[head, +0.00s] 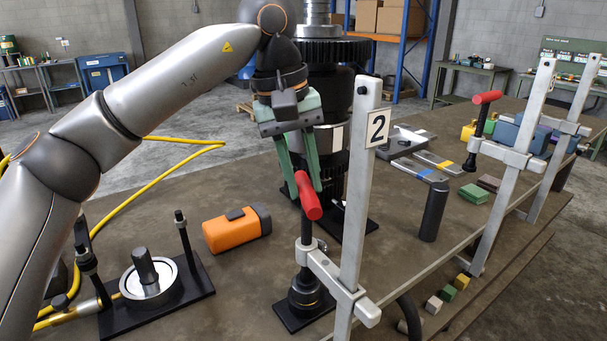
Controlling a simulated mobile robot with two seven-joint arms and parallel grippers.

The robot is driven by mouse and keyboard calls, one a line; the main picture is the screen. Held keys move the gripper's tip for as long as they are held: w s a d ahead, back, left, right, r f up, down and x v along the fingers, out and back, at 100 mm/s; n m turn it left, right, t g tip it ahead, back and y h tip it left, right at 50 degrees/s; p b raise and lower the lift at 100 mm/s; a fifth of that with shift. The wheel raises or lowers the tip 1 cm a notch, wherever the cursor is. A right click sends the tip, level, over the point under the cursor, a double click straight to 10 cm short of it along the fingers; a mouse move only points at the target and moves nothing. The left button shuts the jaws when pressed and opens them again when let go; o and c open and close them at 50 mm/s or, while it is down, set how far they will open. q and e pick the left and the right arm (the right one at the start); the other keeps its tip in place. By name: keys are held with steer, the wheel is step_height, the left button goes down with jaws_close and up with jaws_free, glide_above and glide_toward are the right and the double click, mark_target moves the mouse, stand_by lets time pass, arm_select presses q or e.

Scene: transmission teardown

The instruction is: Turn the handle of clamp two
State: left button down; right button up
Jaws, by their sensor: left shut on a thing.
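Clamp two (358,190) stands at the table's front edge as a tall grey bar with a label marked 2. Its red handle (309,198) sits tilted at the top of a dark upright screw, left of the bar. The screw's foot rests over a small black base (304,307). My left gripper (305,186) reaches down from above with green fingers on both sides of the red handle, shut on it. Part of the handle's upper end lies between the fingers. My right gripper is not in view.
A tall dark gear shaft (325,52) stands behind my gripper. An orange case (237,229) and a black fixture with a silver disc (150,278) lie to the left. A dark cylinder (433,212) and another red-handled clamp (511,160) stand to the right.

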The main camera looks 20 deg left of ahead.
arm_select(q)
steer(key=n, duration=0.5)
steer(key=shift+s+t+y, duration=0.15)
steer(key=shift+t+y, duration=0.15)
steer(key=shift+y, duration=0.1)
stand_by(0.3)
steer(key=c, duration=0.7)
jaws_free()
steer(key=shift+r, duration=0.1)
steer(key=r+p, duration=0.1)
steer(key=r, duration=0.3)
steer(key=s+a+r, duration=0.1)
steer(key=r, duration=0.3)
steer(key=s+r+p, duration=0.1)
steer(key=r, duration=0.3)
steer(key=shift+a+p, duration=0.25)
steer(key=shift+p, duration=0.1)
